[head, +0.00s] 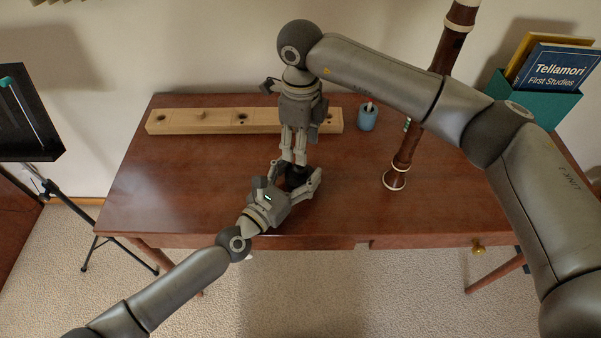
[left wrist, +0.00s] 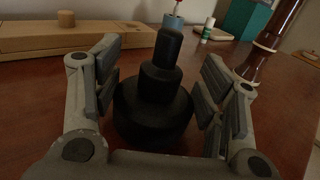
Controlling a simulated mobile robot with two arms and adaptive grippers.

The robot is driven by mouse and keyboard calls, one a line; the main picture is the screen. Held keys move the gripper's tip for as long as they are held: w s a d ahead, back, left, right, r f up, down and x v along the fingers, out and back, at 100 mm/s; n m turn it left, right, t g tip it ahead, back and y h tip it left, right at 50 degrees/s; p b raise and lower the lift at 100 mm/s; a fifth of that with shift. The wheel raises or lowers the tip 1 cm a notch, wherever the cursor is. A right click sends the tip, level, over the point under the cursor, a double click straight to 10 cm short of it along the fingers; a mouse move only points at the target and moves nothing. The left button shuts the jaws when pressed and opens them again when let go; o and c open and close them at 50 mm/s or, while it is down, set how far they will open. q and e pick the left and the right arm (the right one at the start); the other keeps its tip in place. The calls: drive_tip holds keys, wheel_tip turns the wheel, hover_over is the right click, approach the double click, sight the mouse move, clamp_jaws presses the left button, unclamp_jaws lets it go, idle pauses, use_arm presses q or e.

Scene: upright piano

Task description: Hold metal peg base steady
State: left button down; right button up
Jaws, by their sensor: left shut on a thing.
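The metal peg base (head: 297,178) is dark and stands on the brown table near its front middle, mostly hidden by my grippers in the head view. In the left wrist view the peg base (left wrist: 153,112) is upright and stepped, with a wide round foot and a narrower top. My left gripper (head: 297,184) is low at the table, its fingers on both sides of the foot and shut on it. My right gripper (head: 294,162) points down from above at the top of the base. Its fingertips are close together, and whether they hold anything is unclear.
A long wooden board (head: 205,120) with round holes lies at the back of the table (head: 160,190). A blue cup (head: 367,118), a small bottle (head: 406,125) and a tall woodwind instrument (head: 402,160) stand to the right. A teal box (head: 530,100) holds books. The left table area is clear.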

sight(300, 167)
drive_tip(key=shift+f, duration=4)
clamp_jaws()
drive_tip(key=m, duration=0.6)
drive_tip(key=shift+m, duration=0.3)
drive_tip(key=shift+o, duration=0.2)
unclamp_jaws()
